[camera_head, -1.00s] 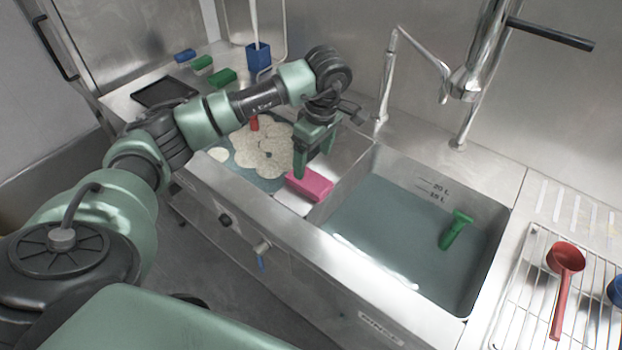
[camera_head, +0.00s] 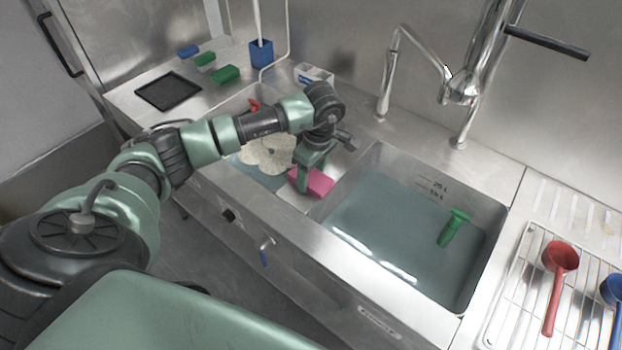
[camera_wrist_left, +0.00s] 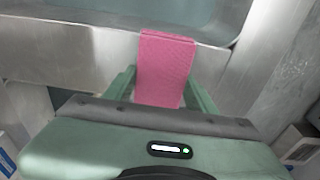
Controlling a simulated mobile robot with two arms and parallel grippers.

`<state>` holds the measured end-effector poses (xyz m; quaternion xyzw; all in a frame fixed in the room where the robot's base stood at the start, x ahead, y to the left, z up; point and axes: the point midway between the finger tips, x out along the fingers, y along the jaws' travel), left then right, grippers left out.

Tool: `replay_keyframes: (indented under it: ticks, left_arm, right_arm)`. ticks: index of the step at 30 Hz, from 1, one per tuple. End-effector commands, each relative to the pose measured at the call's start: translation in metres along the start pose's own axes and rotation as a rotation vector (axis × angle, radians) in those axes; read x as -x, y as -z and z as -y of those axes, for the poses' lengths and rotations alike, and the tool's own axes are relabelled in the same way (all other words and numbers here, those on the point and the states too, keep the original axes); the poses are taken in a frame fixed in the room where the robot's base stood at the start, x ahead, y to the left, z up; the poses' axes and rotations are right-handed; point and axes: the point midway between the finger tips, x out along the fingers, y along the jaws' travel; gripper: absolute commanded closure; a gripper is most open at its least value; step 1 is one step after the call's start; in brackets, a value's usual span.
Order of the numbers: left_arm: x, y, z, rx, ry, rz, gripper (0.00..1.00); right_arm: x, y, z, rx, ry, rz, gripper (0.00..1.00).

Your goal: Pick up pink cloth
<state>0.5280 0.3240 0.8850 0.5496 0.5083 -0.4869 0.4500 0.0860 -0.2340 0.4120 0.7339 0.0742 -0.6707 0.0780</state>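The pink cloth (camera_head: 320,183) is a folded block lying on the metal ledge between the two sink basins. My left gripper (camera_head: 311,181) is down over it, pointing downward. In the left wrist view, the pink cloth (camera_wrist_left: 163,62) runs between the two green fingers of my left gripper (camera_wrist_left: 163,84), one finger on each side. The fingers are spread about the cloth's width, and I cannot tell whether they touch it. The cloth's near end is hidden behind the gripper body. My right gripper is not in view.
The right basin (camera_head: 490,215) holds water and a green-handled tool (camera_head: 453,228). The left basin holds foam and a red-handled item (camera_head: 254,105). A faucet (camera_head: 384,95) stands behind. A wire rack (camera_head: 520,300) with a red ladle (camera_head: 555,285) is at right.

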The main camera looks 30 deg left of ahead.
Motion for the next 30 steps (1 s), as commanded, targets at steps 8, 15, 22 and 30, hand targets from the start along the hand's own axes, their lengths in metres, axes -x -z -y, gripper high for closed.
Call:
replay_keyframes:
  ticks: [8, 15, 22, 30]
  left_arm:
    - [0.001, 0.0, 0.0, 0.0, -0.001, 0.0, 0.9]
    - [0.021, 0.003, -0.002, 0.0, -0.005, 0.0, 0.9]
    - [0.073, 0.009, -0.002, 0.0, -0.009, -0.001, 0.9]
    - [0.152, 0.019, -0.002, 0.001, -0.008, -0.002, 0.9]
  right_arm:
    - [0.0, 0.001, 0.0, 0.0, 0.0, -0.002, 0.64]
    - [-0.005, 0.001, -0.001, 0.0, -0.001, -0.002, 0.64]
    - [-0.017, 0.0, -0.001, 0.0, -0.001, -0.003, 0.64]
    - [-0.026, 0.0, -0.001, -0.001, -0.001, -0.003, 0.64]
